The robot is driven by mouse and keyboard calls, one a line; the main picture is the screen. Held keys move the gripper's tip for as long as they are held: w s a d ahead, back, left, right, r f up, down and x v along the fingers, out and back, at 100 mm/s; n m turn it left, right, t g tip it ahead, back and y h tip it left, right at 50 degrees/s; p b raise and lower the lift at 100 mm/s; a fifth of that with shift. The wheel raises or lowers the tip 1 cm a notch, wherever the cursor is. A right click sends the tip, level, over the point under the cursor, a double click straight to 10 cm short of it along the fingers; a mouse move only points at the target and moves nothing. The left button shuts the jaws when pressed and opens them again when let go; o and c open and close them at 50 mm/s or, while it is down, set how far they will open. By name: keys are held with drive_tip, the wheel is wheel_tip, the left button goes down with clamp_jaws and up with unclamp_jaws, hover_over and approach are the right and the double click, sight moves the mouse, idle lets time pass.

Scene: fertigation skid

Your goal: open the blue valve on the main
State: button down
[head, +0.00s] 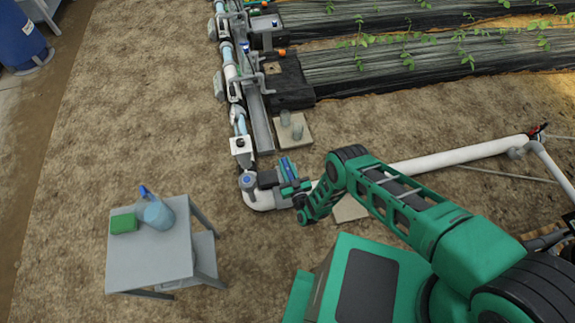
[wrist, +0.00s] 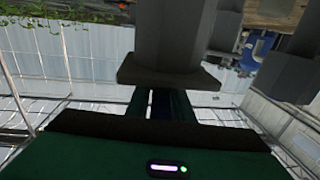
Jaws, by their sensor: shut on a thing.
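The blue valve handle (head: 287,166) stands beside a dark valve body (head: 267,179) on the white main pipe, near its lower elbow. My gripper (head: 293,185) is at this handle and shut on it, reaching in from the right. In the wrist view my gripper's green body fills the bottom, and dark grey parts block the middle. A narrow dark blue strip shows between the green parts there; the grip itself is mostly hidden. The handle's exact angle to the pipe is hard to tell.
A white pipe (head: 455,153) runs to the right. A concrete block (head: 293,131) lies above the valve. Bare soil is open at the left.

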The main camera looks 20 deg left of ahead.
drive_tip(key=shift+s+a+r+n+g+y, duration=0.1)
drive_tip(key=shift+a+n+g+y, duration=0.05)
drive_tip(key=shift+n+g+y, duration=2.3)
drive_tip(key=shift+g, duration=0.45)
drive_tip(key=c, duration=1.8)
unclamp_jaws()
drive_tip(key=shift+c, duration=0.2)
drive_tip(key=shift+o, duration=0.8)
drive_tip(key=shift+s, duration=0.1)
drive_tip(key=v, duration=1)
drive_tip(key=shift+s+d, duration=0.15)
drive_tip(key=shift+d, duration=0.15)
